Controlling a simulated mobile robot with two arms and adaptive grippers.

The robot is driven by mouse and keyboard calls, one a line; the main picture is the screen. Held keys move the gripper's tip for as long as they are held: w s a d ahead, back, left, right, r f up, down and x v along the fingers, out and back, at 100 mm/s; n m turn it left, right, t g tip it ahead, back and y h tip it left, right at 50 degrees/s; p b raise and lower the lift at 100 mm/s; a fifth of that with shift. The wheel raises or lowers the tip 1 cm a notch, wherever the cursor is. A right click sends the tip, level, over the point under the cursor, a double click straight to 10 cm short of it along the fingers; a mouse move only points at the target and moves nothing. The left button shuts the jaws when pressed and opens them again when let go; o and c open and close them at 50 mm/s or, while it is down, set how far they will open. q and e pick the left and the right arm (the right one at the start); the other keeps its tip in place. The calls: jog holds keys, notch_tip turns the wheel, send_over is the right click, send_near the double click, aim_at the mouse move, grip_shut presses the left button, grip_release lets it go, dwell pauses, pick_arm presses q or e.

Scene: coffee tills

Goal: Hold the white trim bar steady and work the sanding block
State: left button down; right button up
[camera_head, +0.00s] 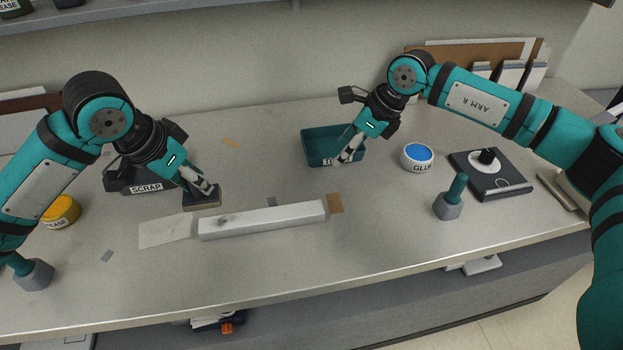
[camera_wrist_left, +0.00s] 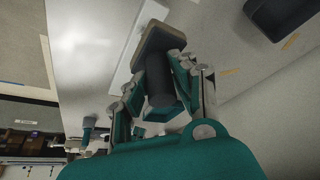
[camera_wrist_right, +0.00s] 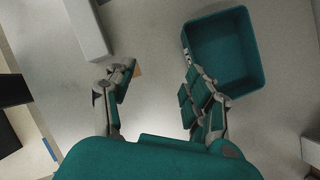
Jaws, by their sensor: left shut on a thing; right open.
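The white trim bar (camera_head: 262,220) lies on the bench near its middle, with a grey smudge near its left end. My left gripper (camera_head: 204,186) is shut on the sanding block (camera_head: 201,201), just behind the bar's left end. In the left wrist view the block has a tan base (camera_wrist_left: 158,38) and a dark round handle (camera_wrist_left: 160,88) between the fingers. I cannot tell whether the block touches the bench. My right gripper (camera_head: 345,160) is open and empty, behind and right of the bar. In the right wrist view the bar (camera_wrist_right: 87,28) shows apart from the fingers.
A teal bin (camera_head: 318,148) stands right behind my right gripper. A dark SCRAP bin (camera_head: 128,180) is behind the left gripper. A GLUE tub (camera_head: 417,160) and a dark device (camera_head: 490,175) stand at right. A pale sheet (camera_head: 165,230) lies left of the bar. The bench front is mostly clear.

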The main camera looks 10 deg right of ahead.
aim_at(306, 209)
jog(key=s+a+n+h, duration=0.1)
jog(key=s+a+n, duration=0.1)
jog(key=a, duration=0.1)
jog(key=s+a+n+g+h, duration=0.1)
jog(key=s+a+n, duration=0.1)
jog(key=a, duration=0.1)
jog(key=s+a+n+g, duration=0.1)
jog(key=s+a+n, duration=0.1)
jog(key=s+a, duration=0.1)
jog(key=shift+f+n+h, duration=0.1)
jog(key=shift+n+h, duration=0.3)
jog(key=shift+s+a+f+g, duration=0.1)
jog(key=shift+s+g, duration=0.1)
jog(key=shift+g, duration=0.1)
jog(key=f, duration=0.5)
jog(key=a+f, duration=0.1)
jog(key=f, duration=0.1)
jog(key=shift+f, duration=0.25)
grip_shut()
jog(key=shift+f, duration=0.15)
jog(key=shift+o, duration=0.7)
grip_release()
jog(key=shift+c, duration=0.4)
